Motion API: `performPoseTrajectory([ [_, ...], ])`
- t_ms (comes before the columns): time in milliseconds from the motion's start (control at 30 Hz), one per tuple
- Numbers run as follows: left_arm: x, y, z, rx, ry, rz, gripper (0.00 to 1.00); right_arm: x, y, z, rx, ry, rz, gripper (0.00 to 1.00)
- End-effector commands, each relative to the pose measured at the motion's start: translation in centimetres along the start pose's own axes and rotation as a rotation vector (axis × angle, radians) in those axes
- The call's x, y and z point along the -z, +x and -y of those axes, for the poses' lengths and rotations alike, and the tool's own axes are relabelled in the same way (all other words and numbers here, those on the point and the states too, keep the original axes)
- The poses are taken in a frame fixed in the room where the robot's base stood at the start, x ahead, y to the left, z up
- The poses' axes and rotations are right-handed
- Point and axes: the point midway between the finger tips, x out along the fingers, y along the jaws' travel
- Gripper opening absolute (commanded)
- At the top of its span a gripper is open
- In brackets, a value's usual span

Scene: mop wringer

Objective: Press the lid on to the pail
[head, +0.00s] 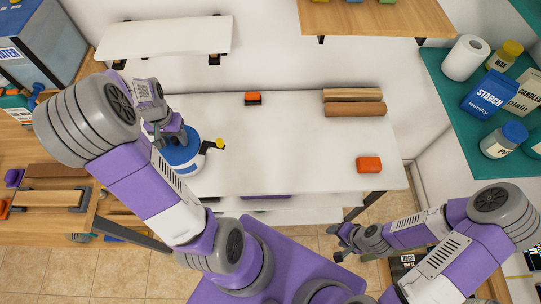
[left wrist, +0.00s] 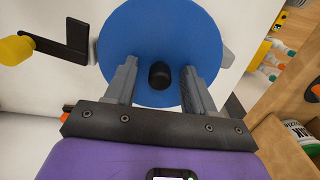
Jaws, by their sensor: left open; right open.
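The blue round lid (head: 183,153) sits on top of the white pail (head: 187,184) at the left end of the white table. I cannot tell how fully it is seated. In the left wrist view the lid (left wrist: 160,25) fills the middle, with a black knob (left wrist: 159,75) at its centre. My left gripper (head: 168,132) is over the lid, open, its two fingers on either side of the knob with gaps. A dark crank with a yellow knob (head: 220,143) sticks out from the pail's side. My right gripper (head: 343,238) is open and empty, low in front of the table.
The white table (head: 290,150) is clear in its middle. An orange block (head: 368,164), a small orange and black item (head: 253,98) and brown rolls (head: 354,102) lie on it. A teal shelf (head: 445,75) with several containers stands at right, a wooden bench (head: 40,220) at left.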

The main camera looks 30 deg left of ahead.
Motion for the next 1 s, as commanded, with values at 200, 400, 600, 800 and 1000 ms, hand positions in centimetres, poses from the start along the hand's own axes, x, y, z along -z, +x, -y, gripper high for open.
performPoseTrajectory([
  [200,0.1,-1.0,0.0,-0.001,0.000,-0.003,0.54,0.0,-0.3,0.1,0.000,0.000,0.000,0.56],
  [400,0.1,-4.4,0.0,-0.001,0.000,-0.006,0.54,-0.1,-1.2,0.5,0.000,0.000,0.000,0.56],
  [600,0.1,-7.0,0.0,0.000,0.001,-0.002,0.54,-0.1,-1.8,0.7,0.000,0.000,0.000,0.56],
  [800,0.0,-7.6,0.0,0.000,0.000,0.000,0.54,-0.1,-1.8,0.7,0.000,0.000,0.000,0.56],
  [1000,0.0,-8.0,0.0,0.000,0.000,0.000,0.54,-0.1,-2.2,0.8,0.000,0.000,0.000,0.56],
])
